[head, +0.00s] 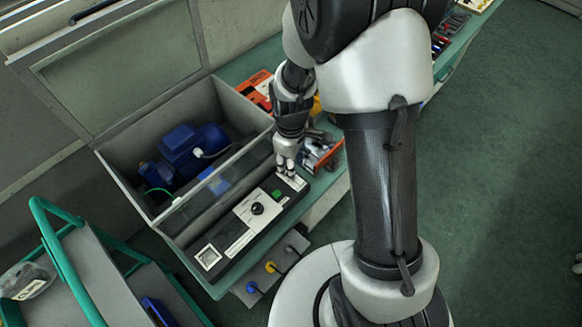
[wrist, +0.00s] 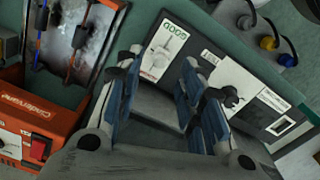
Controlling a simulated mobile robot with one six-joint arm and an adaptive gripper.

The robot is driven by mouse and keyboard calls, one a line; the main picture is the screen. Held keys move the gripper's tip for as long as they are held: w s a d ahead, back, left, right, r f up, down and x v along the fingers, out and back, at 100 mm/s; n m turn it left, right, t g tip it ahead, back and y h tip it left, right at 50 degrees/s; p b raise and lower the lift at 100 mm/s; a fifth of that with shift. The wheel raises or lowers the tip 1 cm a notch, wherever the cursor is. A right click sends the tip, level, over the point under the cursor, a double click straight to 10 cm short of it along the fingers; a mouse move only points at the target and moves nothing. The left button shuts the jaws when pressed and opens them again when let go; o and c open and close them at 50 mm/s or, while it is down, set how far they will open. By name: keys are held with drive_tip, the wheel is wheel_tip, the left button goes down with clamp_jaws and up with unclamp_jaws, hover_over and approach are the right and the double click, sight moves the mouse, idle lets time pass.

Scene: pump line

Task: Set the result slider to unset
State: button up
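The result slider plate (wrist: 160,52) is the white plate at the end of the dark control panel (wrist: 210,32). It carries the green word GOOD and a small pale slider knob (wrist: 166,46). In the head view the plate (head: 292,184) lies at the panel's right end, partly hidden under my gripper (head: 286,168). My gripper also shows in the wrist view (wrist: 162,88), with its blue-padded fingers spread either side of the plate's near end. I see nothing held between them. Whether a fingertip touches the knob I cannot tell.
A black rotary knob (head: 257,208) and a green button (head: 277,193) sit on the same panel. Behind it is a grey bin with a blue pump (head: 190,150) and a clear front. An orange case (wrist: 30,140) lies nearby. Coloured plugs (head: 270,267) hang below the panel.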

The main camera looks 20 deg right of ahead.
wheel_tip(320, 180, up, 9)
drive_tip(key=shift+f, duration=0.1)
idle(0.6)
drive_tip(key=s+d+r+m+t, duration=0.1)
drive_tip(key=s+r+m+t, duration=0.3)
drive_tip(key=s+r+m, duration=0.5)
drive_tip(key=s+r, duration=0.8)
drive_tip(key=shift+s+m+t, duration=0.3)
drive_tip(key=shift+s, duration=0.1)
drive_tip(key=shift+a, duration=0.1)
